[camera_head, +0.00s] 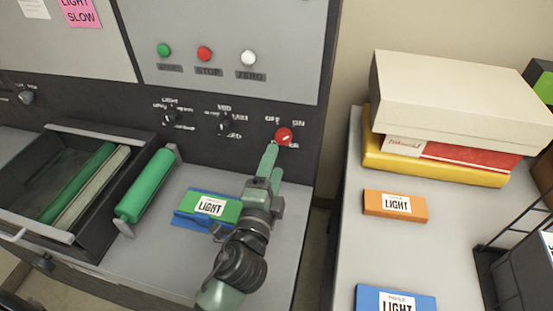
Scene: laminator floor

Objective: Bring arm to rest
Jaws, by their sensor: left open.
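My left arm (240,262) reaches up from the lower middle over the machine's grey shelf. My left gripper (270,152) is open, its green fingers pointing up at the panel just left of and below the red OFF/ON knob (284,136). I cannot tell whether a fingertip touches the knob. Nothing shows between the fingers. The knob's white mark points to the upper right, toward ON. My right gripper is not in view.
A green LIGHT packet (228,209) with blue under it lies partly behind my arm. An open drawer (50,188) and a green roller (146,186) are left. A side table (365,240) holds boxes, an orange LIGHT packet (395,206) and a blue one (370,298).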

